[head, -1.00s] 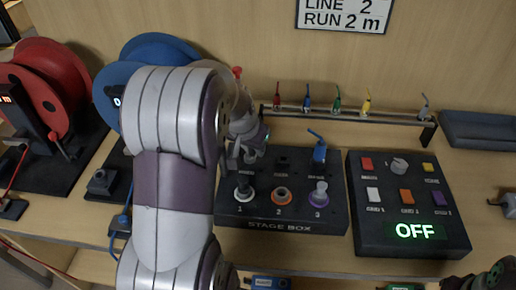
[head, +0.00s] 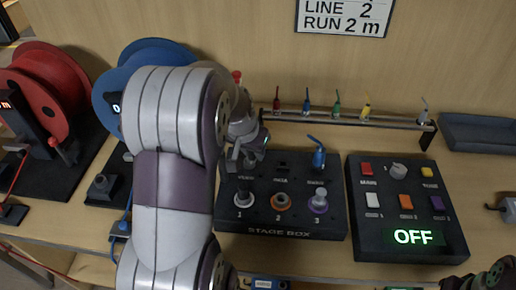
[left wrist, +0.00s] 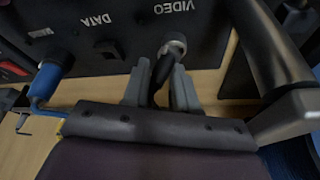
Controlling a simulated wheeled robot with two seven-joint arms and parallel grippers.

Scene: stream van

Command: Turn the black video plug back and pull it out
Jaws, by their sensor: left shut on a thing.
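The stage box (head: 226,218) stands on the desk, with a row of labelled sockets behind three numbered ones. My left gripper (head: 242,162) is at its rear left socket, marked VIDEO. In the left wrist view, my left gripper (left wrist: 158,90) has its two grey fingers on either side of the black video plug (left wrist: 160,72) and is shut on it. A metal collar (left wrist: 177,47) shows beside the plug at the socket. The fingers hide part of the plug, so I cannot tell how far it sits in.
A blue plug (head: 318,157) stands in the box's rear right socket. A control panel (head: 362,220) reading OFF is to the right. A rack (head: 390,122) with several coloured plugs is behind. Red (head: 48,85) and blue (head: 150,58) reels stand at the left.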

